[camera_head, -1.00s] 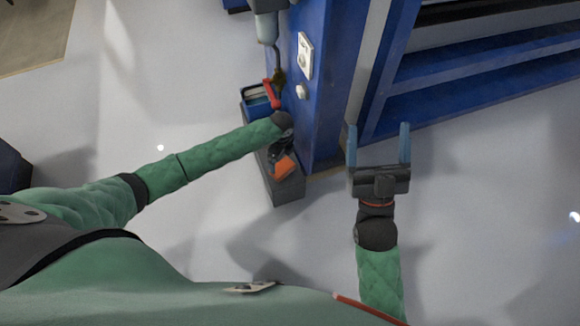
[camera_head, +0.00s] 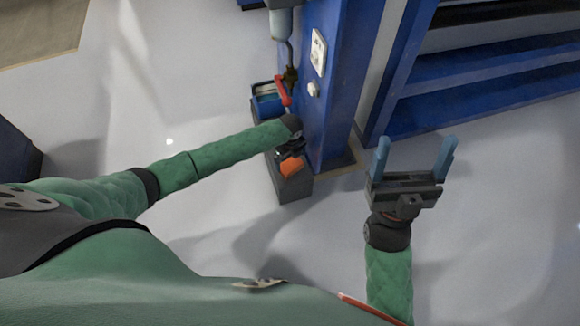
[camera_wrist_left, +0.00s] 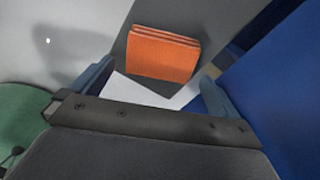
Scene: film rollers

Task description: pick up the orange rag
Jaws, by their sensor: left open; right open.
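The orange rag (camera_head: 291,166) lies folded on top of a dark grey stand (camera_head: 296,188) beside the blue machine frame. In the left wrist view the rag (camera_wrist_left: 162,53) shows as a folded stack near the top middle. My left gripper (camera_head: 290,148) is over the stand, close to the rag and partly hidden by its own wrist in the head view. In the left wrist view its two blue fingers (camera_wrist_left: 157,88) are spread apart, with the rag ahead between them and nothing held. My right gripper (camera_head: 412,158) is open and empty, to the right over the floor.
A blue box (camera_head: 267,101) with a red-handled item (camera_head: 282,91) stands behind my left gripper. The blue machine frame (camera_head: 335,85) rises close on the right of the stand.

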